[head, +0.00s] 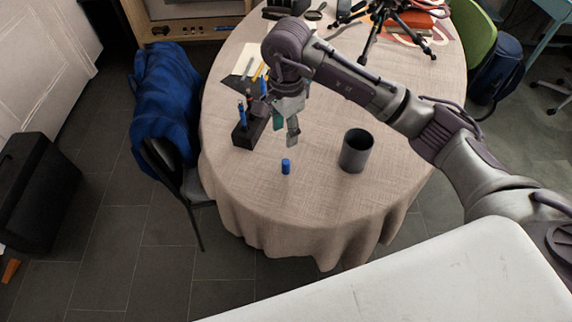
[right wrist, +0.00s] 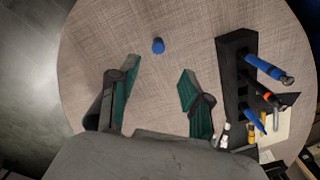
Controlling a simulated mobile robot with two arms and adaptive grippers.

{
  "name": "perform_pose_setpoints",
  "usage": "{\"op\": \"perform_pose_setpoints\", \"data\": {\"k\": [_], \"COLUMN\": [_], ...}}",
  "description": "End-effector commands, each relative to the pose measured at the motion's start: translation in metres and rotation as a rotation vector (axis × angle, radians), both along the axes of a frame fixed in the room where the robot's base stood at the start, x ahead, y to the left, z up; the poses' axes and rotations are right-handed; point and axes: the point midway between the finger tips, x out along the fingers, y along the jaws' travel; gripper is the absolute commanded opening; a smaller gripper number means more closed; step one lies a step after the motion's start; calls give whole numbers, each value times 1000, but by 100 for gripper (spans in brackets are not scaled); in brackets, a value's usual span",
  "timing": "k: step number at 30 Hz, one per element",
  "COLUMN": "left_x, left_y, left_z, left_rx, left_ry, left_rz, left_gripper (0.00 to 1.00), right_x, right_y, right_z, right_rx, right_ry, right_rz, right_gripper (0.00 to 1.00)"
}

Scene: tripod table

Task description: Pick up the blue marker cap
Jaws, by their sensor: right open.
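The blue marker cap (head: 286,166) stands on the tablecloth near the front of the round table (head: 310,215). It also shows in the right wrist view (right wrist: 158,45), ahead of the fingers and roughly between their lines. My right gripper (head: 285,135) is above the table, behind the cap in the head view and apart from it. In the right wrist view its two green-padded fingers (right wrist: 155,85) are spread wide with nothing between them. My left gripper is in neither view.
A dark block (right wrist: 236,80) holding markers stands close beside the right gripper. A dark grey cup (head: 356,150) stands to the right of the cap. A tripod (head: 385,25) is at the back. A chair with a blue cloth (head: 165,95) adjoins the left table edge. The cloth around the cap is clear.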

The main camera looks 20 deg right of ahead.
Motion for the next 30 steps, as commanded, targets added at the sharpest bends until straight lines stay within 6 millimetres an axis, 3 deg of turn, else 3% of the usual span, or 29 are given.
{"op": "perform_pose_setpoints", "data": {"k": [12,20,30], "left_x": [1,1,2], "left_y": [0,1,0], "left_z": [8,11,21], "left_rx": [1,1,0], "left_ry": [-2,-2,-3], "left_rz": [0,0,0], "left_gripper": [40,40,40], "right_x": [0,0,2], "right_y": [-5,-4,-2], "right_z": [-68,-89,-133], "right_rx": [-22,-19,-19], "right_ry": [6,5,5], "right_rz": [-2,-2,-2], "right_gripper": [48,48,48]}}
